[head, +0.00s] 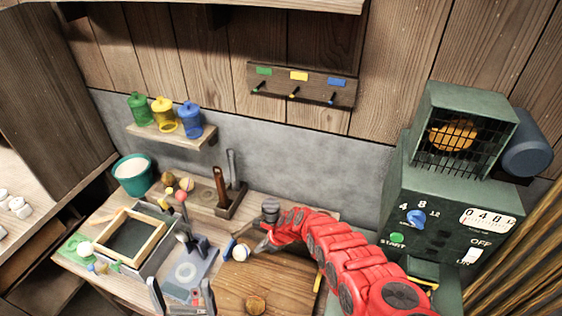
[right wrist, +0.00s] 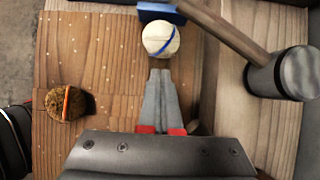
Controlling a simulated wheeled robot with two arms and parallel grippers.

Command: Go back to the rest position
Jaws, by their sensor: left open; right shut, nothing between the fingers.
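My right gripper (head: 254,247), on the red arm, is low over the wooden board (head: 280,278). Its fingers (right wrist: 160,73) are together and empty in the right wrist view. A white ball with a blue band (head: 240,253) sits just beyond the fingertips; it also shows in the right wrist view (right wrist: 160,38). I cannot tell whether the tips touch it. My left gripper (head: 181,293) is at the bottom edge of the head view, its two grey fingers wide apart with nothing held. Most of the left arm is out of view.
A brown ball with an orange band (right wrist: 67,103) and a hammer (right wrist: 275,75) lie near the right gripper. A wooden-framed tray (head: 128,237) is left, a green machine (head: 430,220) right. A hook rack (head: 302,86) and shelf with jars (head: 172,132) are on the wall.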

